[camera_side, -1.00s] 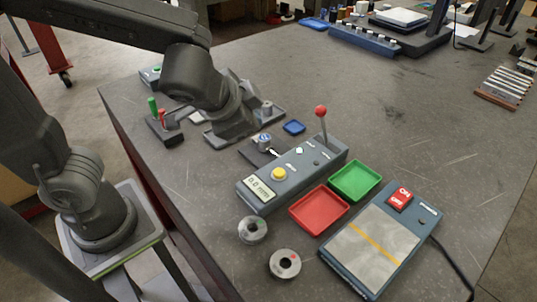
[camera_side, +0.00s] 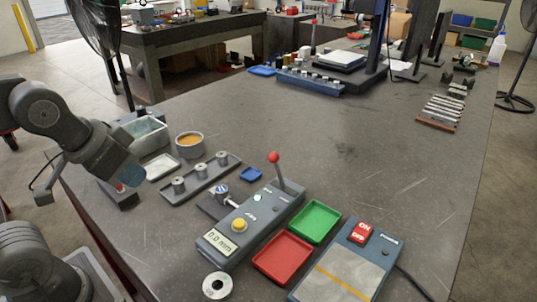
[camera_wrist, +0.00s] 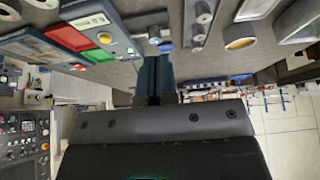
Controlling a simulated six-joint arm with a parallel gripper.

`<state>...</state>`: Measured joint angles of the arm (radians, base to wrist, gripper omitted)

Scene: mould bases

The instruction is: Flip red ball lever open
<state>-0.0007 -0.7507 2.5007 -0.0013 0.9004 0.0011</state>
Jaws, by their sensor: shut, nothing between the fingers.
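The lever with a red ball (camera_side: 274,157) stands up from the far end of the blue-grey gauge box (camera_side: 262,215) in the side view. Its rod leans slightly left at the top. The box also has a yellow button, a lit green lamp and a display reading 0.0 mm. My gripper (camera_wrist: 155,62) shows in the wrist view with its dark fingers shut together and nothing between them. In the side view my arm's end is at the left, well away from the lever. The fingers are not clear there. I cannot make out the lever surely in the wrist view.
A green tray (camera_side: 315,221) and a red tray (camera_side: 281,257) lie right of the box. A scale-like unit (camera_side: 345,270) with a red ON switch stands beyond them. A rack of metal cylinders (camera_side: 202,178) and a round tan pot (camera_side: 190,144) are behind-left. The table's middle is clear.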

